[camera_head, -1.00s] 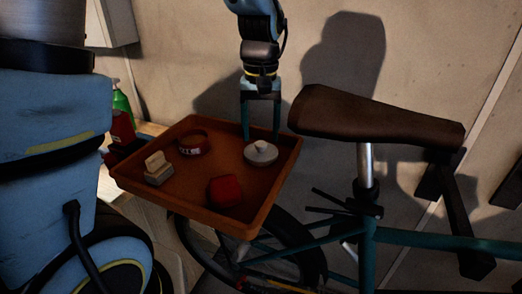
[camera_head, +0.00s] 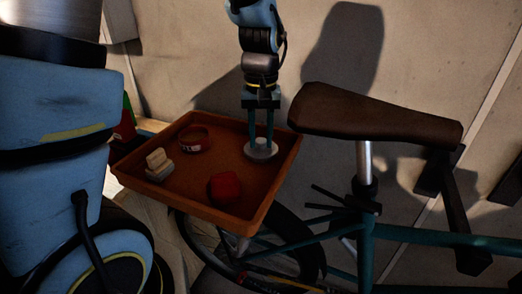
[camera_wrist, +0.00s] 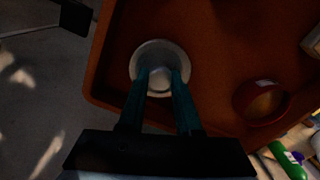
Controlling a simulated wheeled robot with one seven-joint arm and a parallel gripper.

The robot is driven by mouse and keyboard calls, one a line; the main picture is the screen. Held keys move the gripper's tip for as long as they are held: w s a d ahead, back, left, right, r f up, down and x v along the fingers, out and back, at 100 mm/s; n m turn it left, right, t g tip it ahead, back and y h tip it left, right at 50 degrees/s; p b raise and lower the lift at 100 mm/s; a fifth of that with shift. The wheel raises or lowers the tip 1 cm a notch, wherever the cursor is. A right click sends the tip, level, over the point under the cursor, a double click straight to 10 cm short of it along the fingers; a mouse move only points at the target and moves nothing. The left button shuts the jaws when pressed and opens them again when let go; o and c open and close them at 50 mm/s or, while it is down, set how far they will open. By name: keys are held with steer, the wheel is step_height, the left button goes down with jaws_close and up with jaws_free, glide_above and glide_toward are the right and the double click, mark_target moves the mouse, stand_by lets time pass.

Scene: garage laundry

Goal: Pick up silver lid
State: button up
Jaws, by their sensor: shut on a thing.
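The silver lid (camera_head: 261,153) is a round pale disc with a knob on top. It lies in the orange-brown tray (camera_head: 279,183), near its right back side. My gripper (camera_head: 261,142) points down over the lid, its two teal fingers closed around the knob. In the wrist view the lid (camera_wrist: 147,48) shows beyond the fingers, and the gripper (camera_wrist: 161,76) has one finger on each side of the knob. The lid looks level and seems to rest on the tray floor; I cannot tell any gap under it.
The tray also holds a dark red ring (camera_head: 194,139), a beige block-like item (camera_head: 159,164) and a red lump (camera_head: 224,187). A bicycle saddle (camera_head: 375,115) stands close on the tray's right. A wall (camera_head: 180,60) rises behind the tray.

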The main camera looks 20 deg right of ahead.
jaws_close()
steer(key=shift+r, duration=0.1)
